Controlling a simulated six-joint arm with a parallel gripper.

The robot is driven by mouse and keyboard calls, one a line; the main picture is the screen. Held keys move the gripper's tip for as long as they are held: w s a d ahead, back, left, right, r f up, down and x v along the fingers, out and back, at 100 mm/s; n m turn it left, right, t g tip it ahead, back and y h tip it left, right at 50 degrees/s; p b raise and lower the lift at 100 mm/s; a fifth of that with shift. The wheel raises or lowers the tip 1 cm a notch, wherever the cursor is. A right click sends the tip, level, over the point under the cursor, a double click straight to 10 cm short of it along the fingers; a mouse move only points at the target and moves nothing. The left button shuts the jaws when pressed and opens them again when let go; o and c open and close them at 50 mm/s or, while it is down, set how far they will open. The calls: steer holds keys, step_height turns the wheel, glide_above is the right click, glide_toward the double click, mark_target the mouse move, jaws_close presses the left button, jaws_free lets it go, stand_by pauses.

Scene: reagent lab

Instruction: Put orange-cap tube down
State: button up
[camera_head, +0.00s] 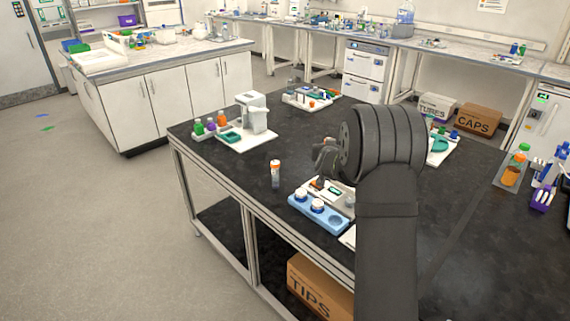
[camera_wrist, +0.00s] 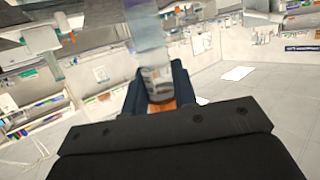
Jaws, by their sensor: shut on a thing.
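A clear tube (camera_wrist: 152,45) with an orange part (camera_wrist: 163,105) sits between my gripper's dark fingers (camera_wrist: 158,88) in the wrist view. The gripper is shut on it near the orange part, and the clear body extends away from the fingers. In the head view my gripper (camera_head: 325,160) is above the black bench, near a white tray; the held tube is mostly hidden there.
A light-blue holder (camera_head: 335,221) with white-topped items lies just below my gripper. Black bench surface (camera_head: 240,175) is clear around the standing tube, close to the bench edge.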

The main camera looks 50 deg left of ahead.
steer(key=shift+s+a+f, duration=0.7)
steer(key=shift+a+f, duration=1.15)
steer(key=shift+a, duration=0.05)
steer(key=shift+s+a+f, duration=0.75)
steer(key=shift+a+f, duration=1.05)
steer(key=shift+a, duration=0.05)
steer(key=shift+s+a+f, duration=0.7)
steer(key=shift+a+f, duration=1.15)
steer(key=shift+a, duration=0.05)
steer(key=shift+f, duration=0.15)
steer(key=o, duration=1)
steer(key=shift+c, duration=0.2)
